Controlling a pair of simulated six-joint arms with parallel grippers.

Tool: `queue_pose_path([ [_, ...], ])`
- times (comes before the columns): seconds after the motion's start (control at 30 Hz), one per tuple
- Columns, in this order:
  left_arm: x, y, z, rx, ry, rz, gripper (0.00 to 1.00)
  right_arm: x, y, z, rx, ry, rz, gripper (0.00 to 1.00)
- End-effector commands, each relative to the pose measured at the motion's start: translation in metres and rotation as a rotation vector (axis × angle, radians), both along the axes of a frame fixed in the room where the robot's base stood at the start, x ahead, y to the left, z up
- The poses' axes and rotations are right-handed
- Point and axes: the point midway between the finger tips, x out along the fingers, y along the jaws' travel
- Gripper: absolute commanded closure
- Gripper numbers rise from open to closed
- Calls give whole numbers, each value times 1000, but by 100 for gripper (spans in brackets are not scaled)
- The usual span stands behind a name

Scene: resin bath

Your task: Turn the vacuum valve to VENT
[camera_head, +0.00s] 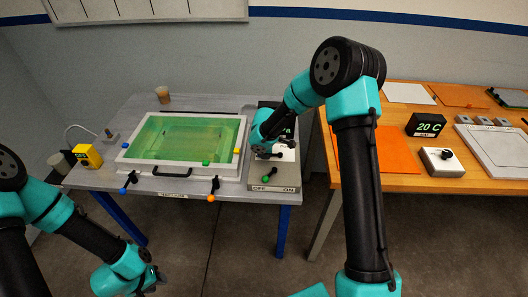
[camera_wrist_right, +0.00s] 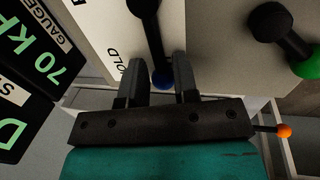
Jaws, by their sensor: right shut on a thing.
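In the right wrist view, the vacuum valve's black lever (camera_wrist_right: 150,35) with a blue tip (camera_wrist_right: 162,79) sits on a pale panel by a partly hidden label reading "OLD". My right gripper (camera_wrist_right: 160,75) has its fingers on either side of the blue tip and is shut on the lever. In the head view my right gripper (camera_head: 277,153) is over the panel (camera_head: 284,183) right of the bath and hides most of the valve. The gauge (camera_wrist_right: 32,35) reads 70 kP, cut off. My left gripper (camera_head: 156,279) hangs low in front of the table; its jaws are unclear.
A yellow box (camera_head: 87,155) and a cup (camera_head: 162,94) are nearby. The wooden table (camera_head: 455,190) is at right.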

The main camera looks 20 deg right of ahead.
Motion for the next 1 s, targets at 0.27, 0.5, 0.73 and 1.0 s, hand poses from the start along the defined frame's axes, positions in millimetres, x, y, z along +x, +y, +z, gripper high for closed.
queue_pose_path([
  [0.27,0,0,0,0,0,0,62,0,2,1,1,-1,2,63],
  [0.5,0,0,0,0,0,0,62,0,1,0,1,0,0,62],
  [0.73,0,0,0,0,0,0,62,-2,2,14,-1,-2,-1,62],
  [1.0,0,0,0,0,0,0,62,-10,6,57,1,-4,-1,62],
])
